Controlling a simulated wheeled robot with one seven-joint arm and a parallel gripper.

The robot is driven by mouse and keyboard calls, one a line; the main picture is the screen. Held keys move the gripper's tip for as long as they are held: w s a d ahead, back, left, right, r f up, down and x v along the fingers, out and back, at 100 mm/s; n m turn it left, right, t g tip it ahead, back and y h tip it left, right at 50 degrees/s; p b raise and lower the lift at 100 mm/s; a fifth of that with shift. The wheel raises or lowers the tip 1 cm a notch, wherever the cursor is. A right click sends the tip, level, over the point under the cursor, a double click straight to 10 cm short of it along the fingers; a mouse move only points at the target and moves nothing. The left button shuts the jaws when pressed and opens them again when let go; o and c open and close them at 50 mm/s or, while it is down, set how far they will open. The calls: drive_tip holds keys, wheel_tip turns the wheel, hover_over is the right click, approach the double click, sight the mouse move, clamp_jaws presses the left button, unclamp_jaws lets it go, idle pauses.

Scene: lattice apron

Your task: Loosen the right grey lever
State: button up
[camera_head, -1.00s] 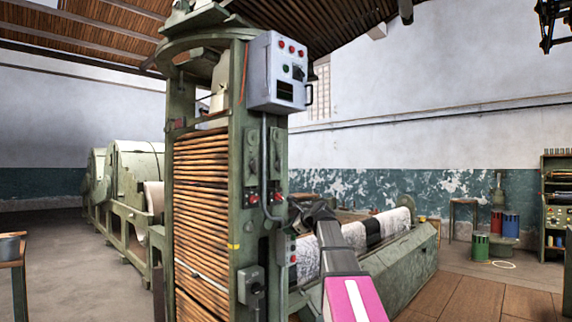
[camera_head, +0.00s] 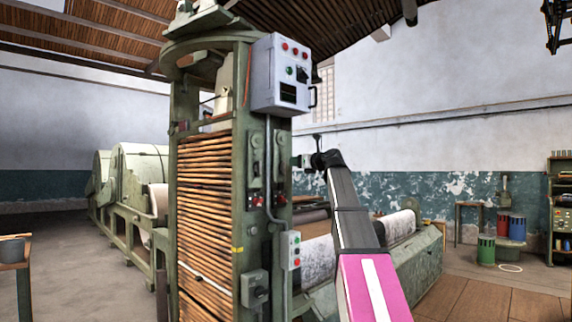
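Two upright grey-green levers are on the front of the green machine post, below the grey control box. The left lever (camera_head: 256,155) shows clearly. The right lever (camera_head: 280,152) is beside it, near the post's right edge. My arm rises from the lower right, and my gripper (camera_head: 301,161) is at its upper end, just right of the right lever and level with it. The gripper points left toward the post. It is small here, and I cannot tell whether it touches the lever or whether its fingers are open.
A grey control box (camera_head: 281,75) with buttons juts out above the levers. A conduit and a small button box (camera_head: 292,250) are below. The roller machine (camera_head: 415,265) lies behind my arm. Open floor (camera_head: 470,300) is at the right.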

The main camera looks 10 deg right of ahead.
sight(283, 168)
drive_tip(key=x, duration=0.7)
drive_tip(key=shift+c, duration=0.3)
clamp_jaws()
